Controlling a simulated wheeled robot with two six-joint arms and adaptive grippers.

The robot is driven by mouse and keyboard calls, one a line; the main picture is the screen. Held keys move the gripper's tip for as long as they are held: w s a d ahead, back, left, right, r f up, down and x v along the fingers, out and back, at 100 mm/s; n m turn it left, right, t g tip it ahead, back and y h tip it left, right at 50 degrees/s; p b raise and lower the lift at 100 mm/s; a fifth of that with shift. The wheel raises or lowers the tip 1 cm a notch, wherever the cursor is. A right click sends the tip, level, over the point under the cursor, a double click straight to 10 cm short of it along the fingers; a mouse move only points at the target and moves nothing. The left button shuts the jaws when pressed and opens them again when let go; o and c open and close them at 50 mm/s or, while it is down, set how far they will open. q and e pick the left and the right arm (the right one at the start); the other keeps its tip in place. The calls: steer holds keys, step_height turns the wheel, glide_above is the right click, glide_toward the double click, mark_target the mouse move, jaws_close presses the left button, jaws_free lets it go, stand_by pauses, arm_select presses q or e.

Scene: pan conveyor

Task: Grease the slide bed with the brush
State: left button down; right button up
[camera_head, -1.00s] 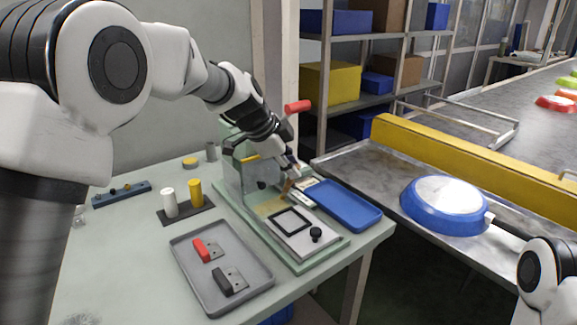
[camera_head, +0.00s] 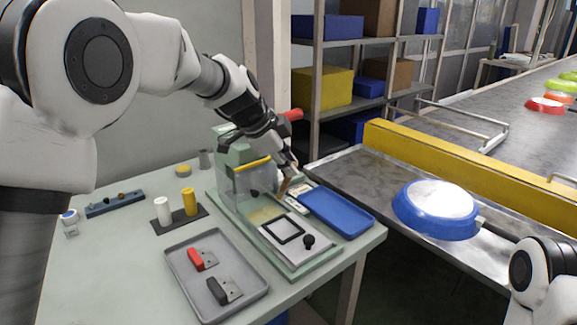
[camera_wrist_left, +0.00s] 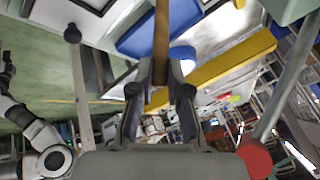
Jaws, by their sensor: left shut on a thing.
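My left gripper (camera_head: 288,169) is at the press on the green table, shut on the brush (camera_head: 284,186), whose wooden handle points down. In the left wrist view, the brush handle (camera_wrist_left: 161,42) runs between the two fingers. The brush's lower end is near the far right side of the slide bed, and I cannot tell whether it touches. The slide bed (camera_head: 264,215) shows a yellowish patch between the clear guard and the grey slide plate (camera_head: 296,248), which bears a black frame and knob. My right gripper is not in view; part of the right arm shows at lower right.
A blue tray (camera_head: 336,222) lies right of the press (camera_head: 238,155). A grey tray (camera_head: 255,291) holds red and black blocks. White and yellow cylinders (camera_head: 189,202) stand left. A blue pan (camera_head: 437,212) rests on the metal surface beside the yellow rail (camera_head: 470,162).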

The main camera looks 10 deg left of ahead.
arm_select(q)
step_height(320, 180, up, 6)
steer(key=p, duration=0.3)
steer(key=shift+f, duration=0.15)
stand_by(0.7)
